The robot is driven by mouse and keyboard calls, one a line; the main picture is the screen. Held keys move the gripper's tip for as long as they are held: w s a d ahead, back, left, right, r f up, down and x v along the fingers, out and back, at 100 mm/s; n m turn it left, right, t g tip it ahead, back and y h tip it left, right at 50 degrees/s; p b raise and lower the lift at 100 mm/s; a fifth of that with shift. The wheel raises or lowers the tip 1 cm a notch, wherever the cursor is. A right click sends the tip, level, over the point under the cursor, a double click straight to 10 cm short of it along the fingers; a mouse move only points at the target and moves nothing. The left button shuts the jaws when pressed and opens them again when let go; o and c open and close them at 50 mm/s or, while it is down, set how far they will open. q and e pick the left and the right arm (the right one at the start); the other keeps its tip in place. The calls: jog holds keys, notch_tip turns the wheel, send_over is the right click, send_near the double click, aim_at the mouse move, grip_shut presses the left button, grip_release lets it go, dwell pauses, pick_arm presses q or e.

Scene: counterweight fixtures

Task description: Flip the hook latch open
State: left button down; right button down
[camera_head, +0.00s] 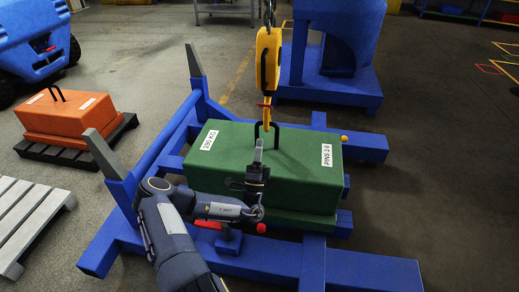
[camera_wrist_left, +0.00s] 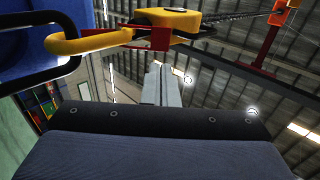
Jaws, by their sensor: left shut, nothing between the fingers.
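The yellow hoist block (camera_head: 267,60) hangs on a chain above the green counterweight (camera_head: 295,165). Its yellow hook (camera_head: 266,120) reaches down at the counterweight's black lifting handle (camera_head: 275,133). The red latch (camera_head: 264,105) sits at the top of the hook; it also shows in the left wrist view (camera_wrist_left: 155,38), by the hook (camera_wrist_left: 90,41). The black handle (camera_wrist_left: 38,76) passes close to the hook's tip there. My left gripper (camera_head: 259,145) is shut and empty, just in front of the handle and below the latch, apparently touching neither. My right gripper is out of view.
The counterweight rests on a blue frame (camera_head: 345,268) with upright posts (camera_head: 103,152) at its left. An orange weight (camera_head: 65,115) on a dark pallet and a pale pallet (camera_head: 25,220) stand at left. A blue machine (camera_head: 340,80) stands behind. Floor at right is clear.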

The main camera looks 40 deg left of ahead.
aim_at(264, 105)
pick_arm(q)
jog(key=b+x, duration=0.1)
jog(key=x, duration=0.9)
jog(key=shift+w+r+b, duration=0.1)
jog(key=shift+w+b, duration=0.05)
jog(key=shift+b, duration=0.15)
jog(key=shift+r+p, duration=0.2)
jog(key=shift+p, duration=0.35)
jog(key=r+g+p, duration=0.1)
jog(key=p, duration=0.4)
jog(key=r+g+h+p, duration=0.1)
jog(key=p, duration=0.4)
jog(key=w+r+g+h+p, duration=0.1)
jog(key=g+p, duration=0.1)
jog(key=p, duration=0.3)
jog(key=shift+w+a+r, duration=0.1)
jog(key=shift+a+r, duration=0.1)
jog(key=shift+a, duration=0.2)
jog(key=shift+w+a+r+p, duration=0.15)
jog(key=shift+w+p, duration=0.15)
jog(key=shift+p, duration=0.65)
